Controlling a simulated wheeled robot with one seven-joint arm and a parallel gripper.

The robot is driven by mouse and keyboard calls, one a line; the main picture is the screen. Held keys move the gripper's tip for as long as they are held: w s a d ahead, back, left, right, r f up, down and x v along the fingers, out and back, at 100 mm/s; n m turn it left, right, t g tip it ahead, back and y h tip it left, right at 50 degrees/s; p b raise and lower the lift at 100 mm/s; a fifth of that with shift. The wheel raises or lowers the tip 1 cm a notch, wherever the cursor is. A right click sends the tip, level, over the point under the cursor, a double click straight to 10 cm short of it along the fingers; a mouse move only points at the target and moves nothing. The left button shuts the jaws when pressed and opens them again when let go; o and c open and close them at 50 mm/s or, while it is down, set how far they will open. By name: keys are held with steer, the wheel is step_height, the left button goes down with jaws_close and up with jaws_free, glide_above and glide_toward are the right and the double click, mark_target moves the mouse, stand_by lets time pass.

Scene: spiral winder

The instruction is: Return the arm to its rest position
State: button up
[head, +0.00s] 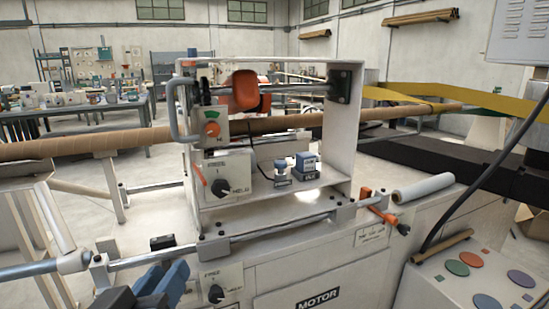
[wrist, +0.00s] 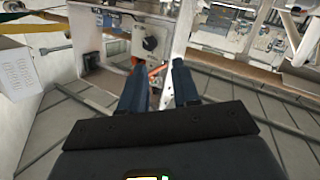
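My gripper (wrist: 160,82) shows in the wrist view with its two blue fingers apart and nothing held between them. Beyond the fingertips are a white panel with a dark round knob (wrist: 150,43) and an orange part. In the head view, part of my gripper (head: 165,279) shows at the bottom left, in front of the winder's lower rail (head: 265,234) and left of the lower knob panel (head: 221,285). I cannot tell its exact distance from them. The rest of my arm is mostly out of view.
The winder's white frame (head: 342,140) fills the middle, with a long brown tube (head: 90,145) passing through it. Yellow belts (head: 440,97) run off right. A panel with coloured buttons (head: 471,283) stands at the front right. A workbench (head: 75,108) is far behind.

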steer(key=s+d+f+n+g+y, duration=0.2)
steer(key=d+f, duration=0.9)
steer(key=f, duration=0.2)
steer(key=s+d+f+g+y+p, duration=0.1)
steer(key=s+d+f+p, duration=0.1)
steer(key=s+d+f, duration=0.55)
steer(key=s+d+r+m, duration=0.2)
steer(key=s+d+r, duration=0.1)
steer(key=s+d, duration=0.95)
steer(key=s+d+r+m+h, duration=0.1)
steer(key=s+d+r, duration=0.1)
steer(key=s+r, duration=0.2)
steer(key=s+d+r+m+t+h+p, duration=0.1)
steer(key=s+d+r+m, duration=0.1)
steer(key=s, duration=0.4)
step_height(320, 180, up, 2)
steer(key=shift+s+d+r, duration=0.2)
steer(key=shift+s+d, duration=0.1)
steer(key=shift+d, duration=0.25)
steer(key=shift+a, duration=0.1)
